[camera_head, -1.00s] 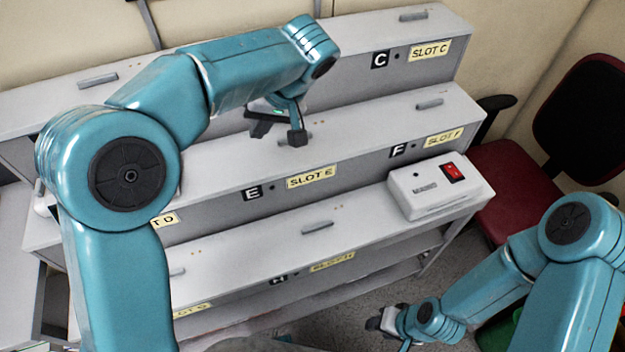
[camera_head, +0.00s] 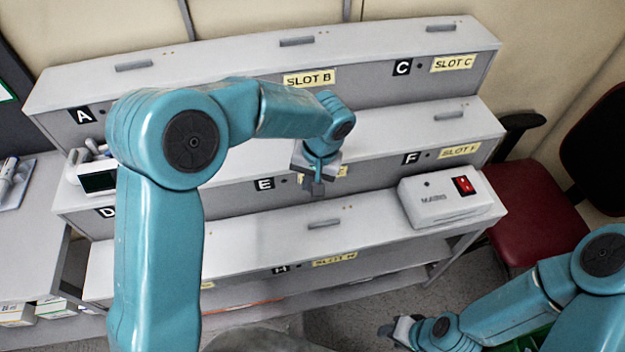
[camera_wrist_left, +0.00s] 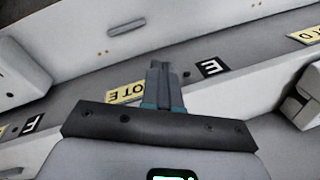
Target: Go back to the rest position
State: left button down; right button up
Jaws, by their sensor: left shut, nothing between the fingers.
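My left gripper (camera_head: 314,188) hangs in front of the middle tier of the stepped grey rack (camera_head: 240,235), close to the E label. It points down, and its fingers are together with nothing between them. In the left wrist view the closed fingers (camera_wrist_left: 160,78) stand in front of the slot E sign (camera_wrist_left: 127,93), which shows upside down. My right gripper (camera_head: 392,330) is low at the bottom right, over the floor. It is small and partly hidden by its own arm, so its jaws are unclear.
A white device with a dark screen (camera_head: 98,182) sits at the left on the middle tier. A red chair (camera_head: 535,215) stands at the right. The top tier is clear.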

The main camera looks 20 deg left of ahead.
pick_arm(q)
jog(key=shift+d, duration=0.15)
jog(key=s+d+f+h, duration=0.1)
jog(key=s+f, duration=0.2)
jog(key=f, duration=0.2)
jog(key=s+d+f+h+b, duration=0.1)
jog(key=s+f+h, duration=0.1)
jog(key=f, duration=0.4)
jog(key=s+d+f+m+g+h+b, duration=0.1)
jog(key=s+d+f, duration=0.1)
jog(key=s+f, duration=0.3)
jog(key=shift+s+d+f+h, duration=0.1)
jog(key=shift+f+h, duration=0.3)
jog(key=shift+f, duration=0.15)
jog(key=s+f+n+t+h+b, duration=0.1)
jog(key=s+f, duration=0.6)
jog(key=s, duration=0.4)
jog(key=shift+a+f+n+b, duration=0.25)
jog(key=shift+f+n+b, duration=0.1)
jog(key=shift+n, duration=0.05)
